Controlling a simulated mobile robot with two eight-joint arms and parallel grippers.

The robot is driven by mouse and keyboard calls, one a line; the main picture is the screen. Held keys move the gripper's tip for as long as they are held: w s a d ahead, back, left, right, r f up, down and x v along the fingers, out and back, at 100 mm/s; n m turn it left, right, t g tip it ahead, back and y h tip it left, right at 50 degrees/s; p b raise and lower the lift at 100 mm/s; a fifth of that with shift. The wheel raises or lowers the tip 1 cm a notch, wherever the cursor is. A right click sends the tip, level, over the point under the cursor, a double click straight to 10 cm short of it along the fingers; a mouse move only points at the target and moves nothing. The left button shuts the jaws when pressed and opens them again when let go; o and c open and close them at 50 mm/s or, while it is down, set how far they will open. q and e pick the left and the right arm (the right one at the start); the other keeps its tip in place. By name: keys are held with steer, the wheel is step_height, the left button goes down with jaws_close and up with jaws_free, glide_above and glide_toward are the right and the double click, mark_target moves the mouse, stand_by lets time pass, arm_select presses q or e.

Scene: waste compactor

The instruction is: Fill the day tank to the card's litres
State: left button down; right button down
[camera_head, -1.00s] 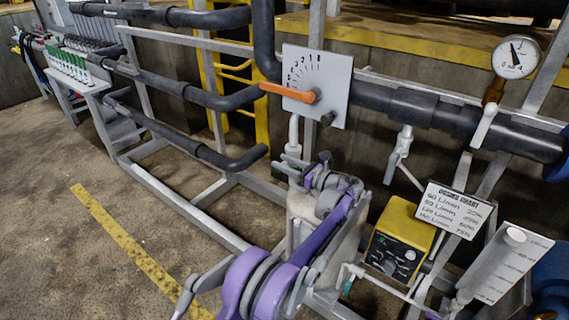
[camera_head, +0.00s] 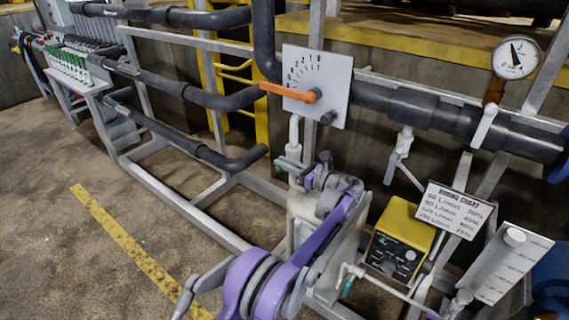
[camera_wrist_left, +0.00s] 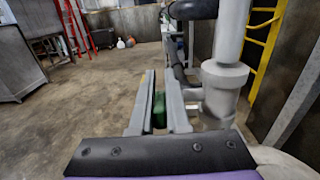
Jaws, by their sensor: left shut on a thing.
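My left gripper (camera_head: 289,164) is at the white vertical pipe (camera_head: 294,130) below the dial plate. In the left wrist view, the two fingers (camera_wrist_left: 159,108) are shut on a small green part (camera_wrist_left: 159,112), beside the white pipe fitting (camera_wrist_left: 222,90). The fingers cover much of the green part. A pale tank (camera_head: 345,255) stands behind my purple left arm and is partly hidden; I cannot tell its level. A white graduated panel with a clear tube (camera_head: 510,265) is at the lower right; its marks are too small to read. My right gripper is not in view.
A dial plate (camera_head: 335,70) has an orange pointer handle (camera_head: 285,91). A round gauge (camera_head: 515,57) is upper right. Dark pipes and grey frame rails run behind; open floor lies left.

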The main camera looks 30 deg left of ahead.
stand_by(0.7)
arm_select(q)
steer(key=y+b, duration=0.1)
steer(key=f+y+b, duration=0.1)
steer(key=y+b, duration=0.1)
steer(key=shift+d+f+t, duration=0.25)
steer(key=shift+d+t, duration=0.05)
steer(key=shift+d, duration=0.1)
steer(key=shift+d+y+b, duration=0.15)
steer(key=shift+y+b, duration=0.6)
steer(key=shift+y, duration=0.05)
steer(key=shift+d+y, duration=0.1)
steer(key=shift+y, duration=0.2)
steer(key=c, duration=0.9)
jaws_free()
